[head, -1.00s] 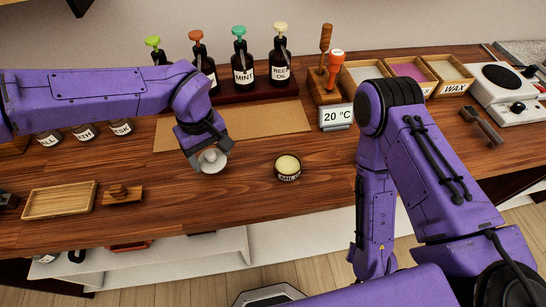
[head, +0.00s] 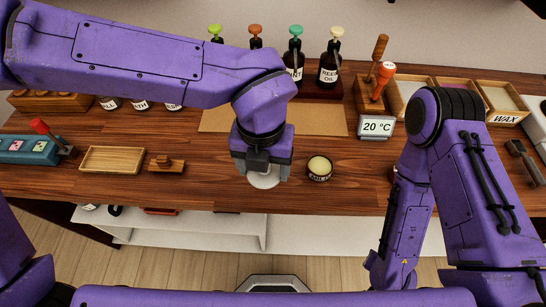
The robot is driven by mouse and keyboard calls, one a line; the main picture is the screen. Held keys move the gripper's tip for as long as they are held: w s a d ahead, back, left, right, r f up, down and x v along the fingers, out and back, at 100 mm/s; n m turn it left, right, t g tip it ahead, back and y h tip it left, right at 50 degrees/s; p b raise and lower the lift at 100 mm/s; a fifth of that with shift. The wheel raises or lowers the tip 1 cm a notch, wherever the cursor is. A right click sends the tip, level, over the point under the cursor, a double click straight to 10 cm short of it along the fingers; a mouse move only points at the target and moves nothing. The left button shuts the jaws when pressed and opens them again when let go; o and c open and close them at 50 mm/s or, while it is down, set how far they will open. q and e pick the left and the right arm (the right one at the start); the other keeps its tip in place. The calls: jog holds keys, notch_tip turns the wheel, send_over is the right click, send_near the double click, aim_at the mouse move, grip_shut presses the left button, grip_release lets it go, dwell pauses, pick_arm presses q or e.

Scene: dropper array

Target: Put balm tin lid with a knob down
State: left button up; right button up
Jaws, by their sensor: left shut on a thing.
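The balm tin lid (head: 265,181), a pale round disc, shows under my left gripper (head: 262,172). My left gripper points down and is shut on it; the fingers and wrist hide its upper side and the knob. The lid is low over the wooden table, close to its front edge. I cannot tell whether it touches the wood. An open round tin (head: 319,169) with a dark labelled side and pale yellow balm stands just right of the lid, apart from it. My right arm comes down at the right, but its gripper does not show.
A wooden tray (head: 112,160) and a small wooden stamp-like piece (head: 166,164) lie to the left. A tan mat (head: 220,121) and dropper bottles (head: 329,65) are behind. A temperature display (head: 376,127) stands right of the mat. Bare table lies between the stamp-like piece and the lid.

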pick_arm(q)
jog(key=w+a+f+p, duration=0.3)
jog(key=w+a+p, duration=0.15)
jog(key=a, duration=0.25)
jog(key=p, duration=0.1)
send_over(223, 171)
notch_tip(223, 171, down, 7)
jog(key=shift+r, duration=0.1)
notch_tip(223, 171, down, 3)
jog(key=shift+s, duration=0.1)
jog(key=shift+f, duration=0.25)
jog(key=o, duration=1.2)
jog(key=shift+c, duration=0.2)
jog(key=shift+r, duration=0.3)
notch_tip(223, 171, up, 12)
jog(key=b, duration=0.1)
jog(key=shift+f, duration=0.15)
